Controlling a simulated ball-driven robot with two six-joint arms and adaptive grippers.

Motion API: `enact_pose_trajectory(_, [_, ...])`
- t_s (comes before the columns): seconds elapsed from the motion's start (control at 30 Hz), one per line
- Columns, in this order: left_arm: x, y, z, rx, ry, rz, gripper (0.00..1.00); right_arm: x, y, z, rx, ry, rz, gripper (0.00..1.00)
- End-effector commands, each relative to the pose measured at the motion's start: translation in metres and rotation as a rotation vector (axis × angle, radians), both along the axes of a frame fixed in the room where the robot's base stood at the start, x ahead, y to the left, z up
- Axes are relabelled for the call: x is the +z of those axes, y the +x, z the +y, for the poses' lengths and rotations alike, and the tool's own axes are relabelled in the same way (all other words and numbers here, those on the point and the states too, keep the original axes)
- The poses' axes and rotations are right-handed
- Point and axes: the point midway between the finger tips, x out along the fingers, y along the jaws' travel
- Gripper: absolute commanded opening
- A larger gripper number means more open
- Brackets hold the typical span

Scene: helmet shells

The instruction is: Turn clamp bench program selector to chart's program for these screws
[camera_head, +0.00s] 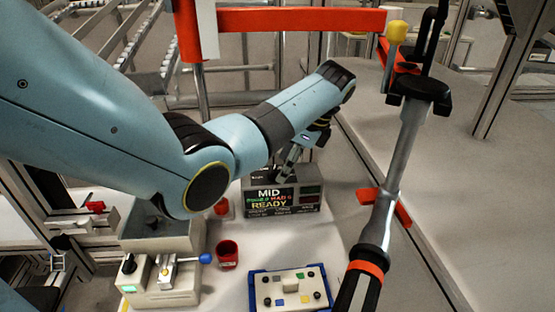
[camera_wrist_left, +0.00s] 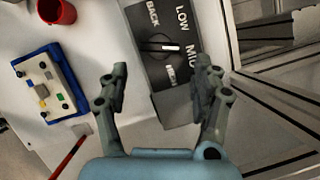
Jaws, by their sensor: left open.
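The selector box (camera_head: 282,198), dark with a lit display reading MID and READY, stands on the white table beyond the tray in the head view. The left wrist view shows its black rotary knob (camera_wrist_left: 160,46) among the labels BACK, LOW, MID and HIGH. The knob's white mark points to the right, toward the MID side. My left gripper (camera_head: 288,165) is above the box's back part; in the left wrist view its two fingers (camera_wrist_left: 160,88) are spread, empty and apart from the knob. My right gripper is in neither view. I cannot make out a chart or screws.
A blue-rimmed tray (camera_head: 253,292) with small coloured pieces stands in front of the box. A red cup (camera_head: 227,255) and a grey device with a blue-knobbed lever (camera_head: 185,262) are at left. A large orange-and-black clamp (camera_head: 400,165) rises at right.

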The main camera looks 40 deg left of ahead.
Motion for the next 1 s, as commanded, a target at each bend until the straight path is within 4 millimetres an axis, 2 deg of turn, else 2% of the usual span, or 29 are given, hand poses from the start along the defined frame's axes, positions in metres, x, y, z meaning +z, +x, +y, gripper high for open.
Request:
enact_pose_trajectory(0.13, [0.001, -0.011, 0.018, -0.001, 0.001, 0.000, 0.65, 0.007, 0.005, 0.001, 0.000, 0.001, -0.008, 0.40])
enact_pose_trajectory(0.3, [-0.010, -0.013, 0.020, -0.001, -0.001, 0.001, 0.65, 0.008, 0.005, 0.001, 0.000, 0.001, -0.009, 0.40])
enact_pose_trajectory(0.57, [-0.012, -0.013, 0.021, -0.001, 0.000, 0.000, 0.65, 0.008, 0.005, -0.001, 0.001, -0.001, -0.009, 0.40])
enact_pose_trajectory(1.0, [-0.011, -0.013, 0.020, -0.001, -0.001, 0.000, 0.10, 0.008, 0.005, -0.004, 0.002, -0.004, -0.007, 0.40])
